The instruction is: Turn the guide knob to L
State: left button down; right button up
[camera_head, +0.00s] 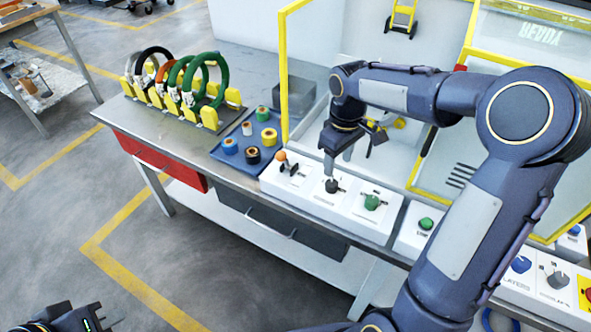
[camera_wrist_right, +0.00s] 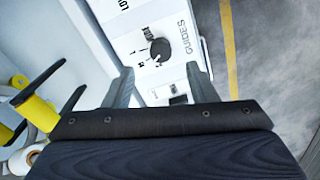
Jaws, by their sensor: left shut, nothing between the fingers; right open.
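The guide knob is a small dark knob (camera_wrist_right: 160,49) on a white panel marked GUIDES in the right wrist view. In the head view the knob (camera_head: 332,186) sits in the middle section of the white control box. My right gripper (camera_wrist_right: 160,80) is open, with the knob showing between and beyond its fingertips. In the head view this gripper (camera_head: 331,170) points down just above the knob. Whether it touches the knob cannot be told, and the knob's pointer is too small to read. My left gripper (camera_head: 98,322) is shut and empty at the bottom left, away from the table.
An orange-topped lever (camera_head: 282,157) and a green knob (camera_head: 372,202) flank the guide knob. A blue tray (camera_head: 232,165) with several tape rolls and a rack of coils (camera_head: 183,85) stand left. A yellow-framed clear guard (camera_head: 284,80) rises behind the control box.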

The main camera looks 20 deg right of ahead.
aim_at(332, 183)
jog(key=shift+w+a+f, duration=0.2)
jog(key=shift+w+f, duration=0.15)
jog(key=shift+w, duration=0.05)
notch_tip(332, 183, down, 7)
jog(key=shift+s+f, duration=0.1)
jog(key=shift+f, duration=0.05)
jog(key=c, duration=1)
jog(key=shift+a+m, duration=0.1)
jog(key=shift+m, duration=0.2)
jog(key=m+b, duration=0.1)
jog(key=m, duration=0.2)
jog(key=shift+m+b, duration=0.3)
jog(key=shift+b, duration=0.05)
jog(key=m, duration=0.4)
jog(key=shift+b, duration=0.3)
jog(key=shift+m, duration=0.3)
